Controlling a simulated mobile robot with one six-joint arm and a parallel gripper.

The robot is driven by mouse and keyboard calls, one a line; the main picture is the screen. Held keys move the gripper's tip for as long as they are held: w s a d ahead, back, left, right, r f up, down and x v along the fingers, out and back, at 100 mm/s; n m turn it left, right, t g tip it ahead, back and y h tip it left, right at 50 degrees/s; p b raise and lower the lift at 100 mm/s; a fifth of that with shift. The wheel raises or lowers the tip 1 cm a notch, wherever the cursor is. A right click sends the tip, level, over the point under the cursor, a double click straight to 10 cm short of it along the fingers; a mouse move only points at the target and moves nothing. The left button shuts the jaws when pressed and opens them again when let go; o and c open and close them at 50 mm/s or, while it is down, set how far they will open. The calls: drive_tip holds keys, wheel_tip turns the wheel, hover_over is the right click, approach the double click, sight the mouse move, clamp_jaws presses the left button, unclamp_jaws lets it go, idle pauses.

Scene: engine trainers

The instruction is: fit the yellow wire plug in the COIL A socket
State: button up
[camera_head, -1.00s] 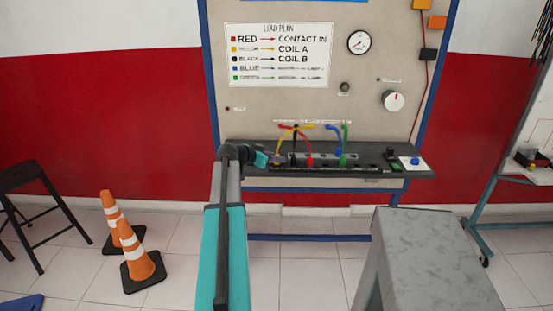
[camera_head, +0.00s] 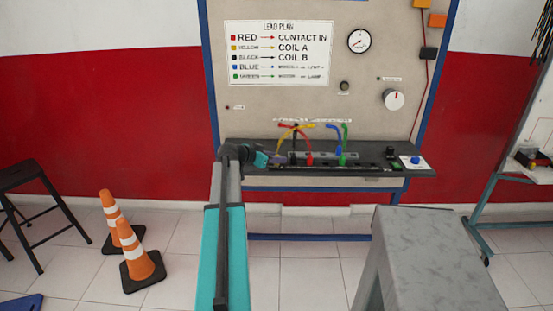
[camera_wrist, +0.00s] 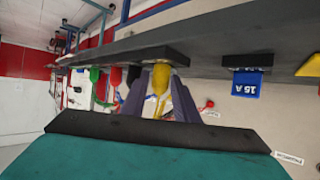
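The yellow wire plug (camera_wrist: 160,82) is between the two fingers of my gripper (camera_wrist: 160,92) in the wrist view, and both fingers appear to press on its sides. Its end meets or lies close to a dark block (camera_wrist: 150,53) on the board's ledge; I cannot tell if it is seated. In the head view my gripper (camera_head: 277,159) is at the left part of the ledge, and the yellow wire (camera_head: 290,131) arches up from there to the right. The COIL A socket cannot be made out. The lead plan (camera_head: 278,54) pairs yellow with COIL A.
Red (camera_head: 310,159) and green (camera_head: 342,160) plugs stand close to the right of my gripper, with black and blue wires among them. A blue 15 A piece (camera_wrist: 247,84) is near in the wrist view. A grey stool (camera_head: 430,245) and cones (camera_head: 138,262) stand in front.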

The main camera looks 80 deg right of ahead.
drive_tip(key=shift+w+a, duration=0.1)
drive_tip(key=shift+r+b+v, duration=0.2)
drive_tip(key=shift+r+v, duration=0.05)
drive_tip(key=shift+v, duration=0.95)
drive_tip(key=shift+r+b+v, duration=0.15)
drive_tip(key=shift+r+v, duration=0.05)
drive_tip(key=shift+v, duration=1)
drive_tip(key=shift+d+r, duration=0.1)
drive_tip(key=shift+d, duration=0.15)
drive_tip(key=shift+r+p, duration=0.3)
drive_tip(key=shift+r, duration=1.9)
drive_tip(key=o, duration=0.5)
drive_tip(key=shift+o, duration=0.2)
drive_tip(key=b+v, duration=0.2)
drive_tip(key=v, duration=1.1)
drive_tip(key=shift+a+r+b, duration=0.15)
drive_tip(key=shift+a+b, duration=0.15)
drive_tip(key=shift+a, duration=0.05)
